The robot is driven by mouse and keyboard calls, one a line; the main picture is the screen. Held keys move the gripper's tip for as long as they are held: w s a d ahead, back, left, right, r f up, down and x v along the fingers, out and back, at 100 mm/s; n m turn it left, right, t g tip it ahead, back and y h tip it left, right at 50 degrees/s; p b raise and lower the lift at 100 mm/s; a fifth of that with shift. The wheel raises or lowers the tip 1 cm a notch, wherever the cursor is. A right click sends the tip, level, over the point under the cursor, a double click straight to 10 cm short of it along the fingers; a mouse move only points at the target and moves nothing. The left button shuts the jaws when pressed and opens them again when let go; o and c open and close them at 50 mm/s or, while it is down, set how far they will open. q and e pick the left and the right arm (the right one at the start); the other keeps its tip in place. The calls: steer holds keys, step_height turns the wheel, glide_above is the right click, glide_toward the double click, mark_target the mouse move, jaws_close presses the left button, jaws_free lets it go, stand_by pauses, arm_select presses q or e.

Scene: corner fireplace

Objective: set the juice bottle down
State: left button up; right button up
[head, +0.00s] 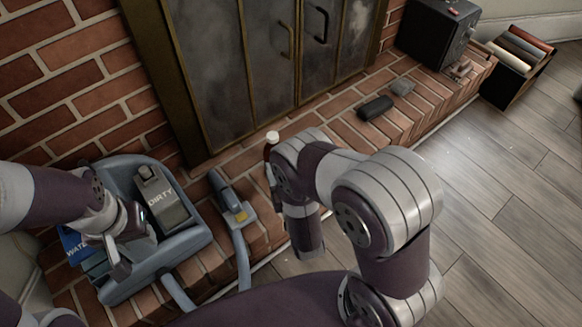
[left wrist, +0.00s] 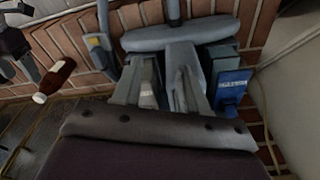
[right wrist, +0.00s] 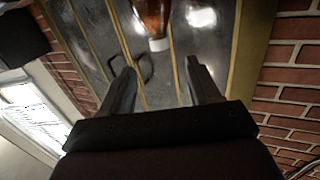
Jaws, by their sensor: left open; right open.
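The juice bottle, brown with a white cap (head: 272,137), shows in the head view before the fireplace doors; my right arm hides its lower part. It also shows in the left wrist view (left wrist: 57,79), apart from the left gripper. In the right wrist view the bottle (right wrist: 152,16) is just beyond the tips of my right gripper (right wrist: 160,68), which is open with nothing between its fingers. The bottle's base is out of sight there. My left gripper (head: 123,252) is open, low over the grey-blue caddy (head: 192,243).
Dark objects (head: 375,107) lie on the brick hearth (head: 345,125), right of the bottle. The hearth between is partly clear.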

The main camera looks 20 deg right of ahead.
steer(key=w+g, duration=0.1)
steer(key=w, duration=0.1)
steer(key=w+r+g, duration=0.1)
steer(key=g, duration=0.1)
steer(key=w+r+g, duration=0.1)
steer(key=w, duration=0.1)
steer(key=shift+w+a+m+y, duration=0.2)
steer(key=shift+w+m+y, duration=0.1)
steer(key=s+d+r+g, duration=0.1)
steer(key=s+r+g, duration=0.2)
steer(key=s, duration=0.3)
steer(key=s+d+r+n+g, duration=0.1)
steer(key=s+r+g, duration=0.3)
steer(key=s, duration=0.3)
steer(key=s+d+r+g, duration=0.2)
steer(key=s+r+g, duration=0.1)
steer(key=s+g, duration=0.2)
steer(key=shift+s+r, duration=0.4)
steer(key=shift+s, duration=0.4)
